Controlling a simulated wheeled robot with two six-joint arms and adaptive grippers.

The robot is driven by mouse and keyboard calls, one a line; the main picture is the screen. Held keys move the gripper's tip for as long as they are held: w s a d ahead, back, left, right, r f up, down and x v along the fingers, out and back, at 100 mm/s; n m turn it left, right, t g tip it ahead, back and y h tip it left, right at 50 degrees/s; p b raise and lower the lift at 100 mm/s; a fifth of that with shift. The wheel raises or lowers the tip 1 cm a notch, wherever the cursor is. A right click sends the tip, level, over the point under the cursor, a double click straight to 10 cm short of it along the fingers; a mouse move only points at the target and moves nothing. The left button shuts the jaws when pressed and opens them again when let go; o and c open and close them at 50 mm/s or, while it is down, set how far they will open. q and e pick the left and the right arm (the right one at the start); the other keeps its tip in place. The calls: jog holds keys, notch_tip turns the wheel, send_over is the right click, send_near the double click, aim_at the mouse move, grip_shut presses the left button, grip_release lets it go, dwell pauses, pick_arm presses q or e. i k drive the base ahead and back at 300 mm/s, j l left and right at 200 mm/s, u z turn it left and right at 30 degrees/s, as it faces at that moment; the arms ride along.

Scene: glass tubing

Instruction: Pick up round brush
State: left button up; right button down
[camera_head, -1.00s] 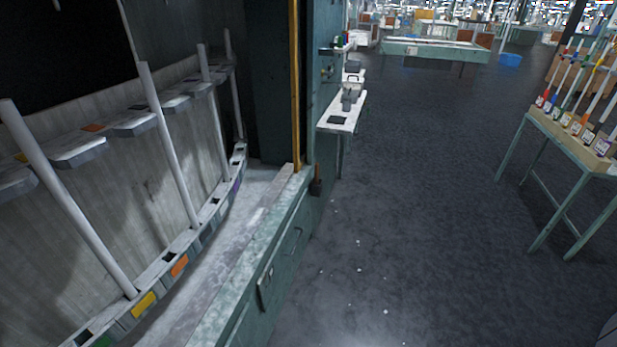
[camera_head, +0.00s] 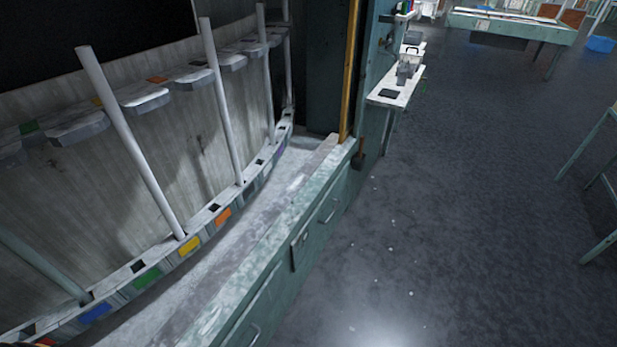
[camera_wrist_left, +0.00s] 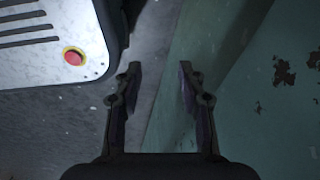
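I cannot make out the round brush for sure in any view. A small dark item with a brown handle (camera_head: 360,152) hangs at the far corner of the teal bench in the head view; I cannot tell whether it is a brush. My left gripper (camera_wrist_left: 159,82) shows in the left wrist view with its two fingers apart and nothing between them. It is beside a teal panel. My right gripper is in neither view.
A machine with pale tubes (camera_head: 133,145) and coloured labels stands on the left. The teal bench with drawers (camera_head: 318,228) runs along its front. A small white shelf (camera_head: 398,92) holds several items farther back. The dark floor (camera_head: 450,220) on the right is open.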

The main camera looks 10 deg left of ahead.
aim_at(361, 138)
jog(key=i+l+z, duration=0.1)
jog(key=i+l, duration=0.2)
jog(key=l, duration=0.15)
jog(key=i+l+z, duration=0.15)
jog(key=l, duration=0.3)
jog(key=i+j+z, duration=0.1)
jog(key=i, duration=0.3)
jog(key=i+j+z, duration=0.15)
jog(key=i, duration=0.3)
jog(key=i+j+z, duration=0.1)
jog(key=i+j, duration=0.25)
